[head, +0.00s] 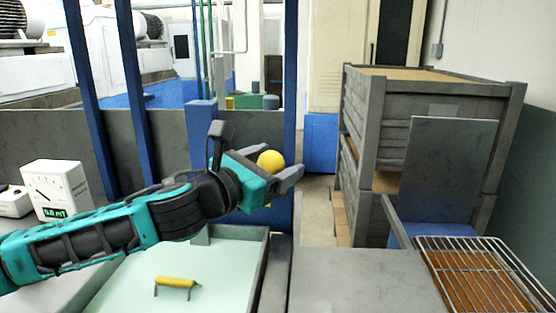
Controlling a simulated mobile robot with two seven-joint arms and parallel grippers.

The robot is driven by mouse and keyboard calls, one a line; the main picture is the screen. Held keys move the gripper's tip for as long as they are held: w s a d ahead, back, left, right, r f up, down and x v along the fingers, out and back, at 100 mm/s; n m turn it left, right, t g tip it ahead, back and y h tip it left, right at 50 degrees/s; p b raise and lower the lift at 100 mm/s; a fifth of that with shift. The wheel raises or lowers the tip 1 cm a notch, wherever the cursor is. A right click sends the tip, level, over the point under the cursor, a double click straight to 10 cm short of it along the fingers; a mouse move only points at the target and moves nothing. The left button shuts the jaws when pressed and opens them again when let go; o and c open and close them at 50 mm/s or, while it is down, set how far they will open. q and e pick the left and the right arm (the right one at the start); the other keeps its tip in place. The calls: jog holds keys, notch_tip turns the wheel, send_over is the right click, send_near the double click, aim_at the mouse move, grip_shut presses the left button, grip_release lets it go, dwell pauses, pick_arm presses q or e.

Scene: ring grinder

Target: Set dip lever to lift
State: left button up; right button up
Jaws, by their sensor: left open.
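My left gripper (286,178) is open, with its fingers pointing right, near the middle of the head view. A yellow ball knob (270,160), which looks like the end of the dip lever, shows between or just behind the fingers. I cannot tell whether the fingers touch it. The lever's shaft is hidden behind the gripper. My right gripper is not in view.
A pale green tray (225,262) with a yellow-handled piece (175,282) lies below my left arm. A white meter (57,190) stands at left. At right are a grey upright plate (450,160), a wire rack (480,270) and stacked grey crates (400,100).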

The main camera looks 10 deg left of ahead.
pick_arm(q)
jog(key=shift+w+d, duration=0.35)
jog(key=shift+w, duration=0.15)
jog(key=shift+c, duration=0.4)
grip_shut()
jog(key=shift+f, duration=0.1)
